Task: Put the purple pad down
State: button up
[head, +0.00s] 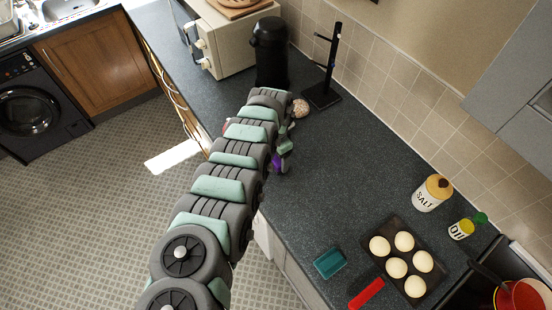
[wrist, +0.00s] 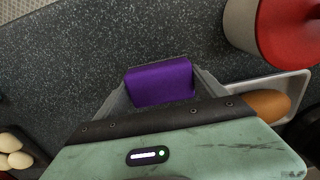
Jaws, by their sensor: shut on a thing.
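The purple pad (wrist: 160,82) is between the two fingers of my gripper (wrist: 160,88) in the wrist view, and the fingers are shut on it. In the head view the purple pad (head: 277,162) shows as a small patch beside my arm, over the dark speckled counter (head: 345,175). My arm hides much of the gripper there. I cannot tell whether the pad touches the counter or hangs above it.
In the wrist view a red-topped container (wrist: 285,35) and a white tray (wrist: 243,86) with a brown item are close on the right. In the head view a mug stand (head: 325,92) and black flask (head: 270,55) are behind; a teal pad (head: 330,262) and egg tray (head: 428,258) are in front. The counter between is clear.

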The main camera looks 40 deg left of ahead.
jog(key=shift+s+f, duration=0.15)
jog(key=shift+f, duration=0.55)
jog(key=shift+r, duration=0.1)
jog(key=o, duration=0.7)
jog(key=shift+f, duration=0.25)
jog(key=o, duration=0.4)
jog(key=shift+r, duration=0.1)
